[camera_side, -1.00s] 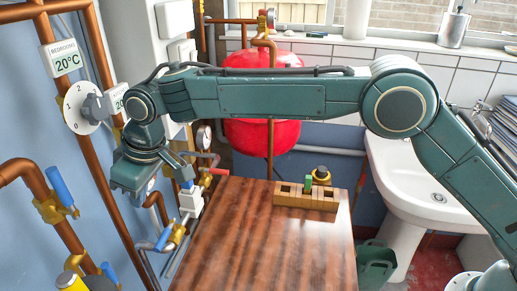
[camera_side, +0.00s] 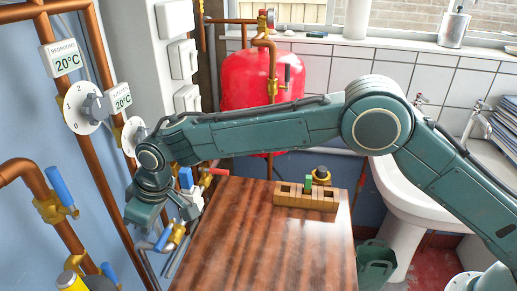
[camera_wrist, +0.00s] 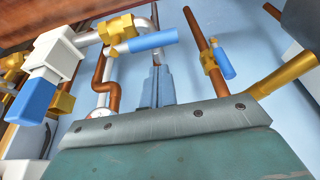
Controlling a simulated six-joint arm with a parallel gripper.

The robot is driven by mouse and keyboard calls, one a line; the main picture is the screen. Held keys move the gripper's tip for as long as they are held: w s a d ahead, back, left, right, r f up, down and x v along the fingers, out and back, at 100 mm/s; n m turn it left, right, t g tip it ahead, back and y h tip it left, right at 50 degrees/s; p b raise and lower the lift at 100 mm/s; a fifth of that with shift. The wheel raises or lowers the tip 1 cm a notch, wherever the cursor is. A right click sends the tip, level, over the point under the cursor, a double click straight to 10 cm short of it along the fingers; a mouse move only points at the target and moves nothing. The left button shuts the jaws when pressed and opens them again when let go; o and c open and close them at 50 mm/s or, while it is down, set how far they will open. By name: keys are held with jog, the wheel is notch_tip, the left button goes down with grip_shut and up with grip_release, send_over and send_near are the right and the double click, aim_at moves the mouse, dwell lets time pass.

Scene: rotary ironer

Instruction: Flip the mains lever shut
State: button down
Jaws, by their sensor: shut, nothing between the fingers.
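No label tells me which lever is the mains one. A brass valve with a blue lever (camera_side: 163,239) is just below and right of my gripper in the side view. The wrist view shows a blue lever (camera_wrist: 153,40) slanting from a brass body on a silvery pipe. Another blue lever (camera_wrist: 224,64) hangs beside a brass valve on a copper pipe. My gripper (camera_wrist: 157,72) is shut and empty, its fingertips below and between these two levers in the wrist picture, with no clear contact.
A white valve box with a blue end (camera_wrist: 45,75) is left in the wrist view. A red handle (camera_side: 216,171) is near the wooden table (camera_side: 260,240). Another blue-lever valve (camera_side: 60,187) is on the left wall. The table holds a small wooden block (camera_side: 306,197).

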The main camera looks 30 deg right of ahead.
jog(key=shift+s+d+f, duration=0.4)
jog(key=shift+d, duration=0.05)
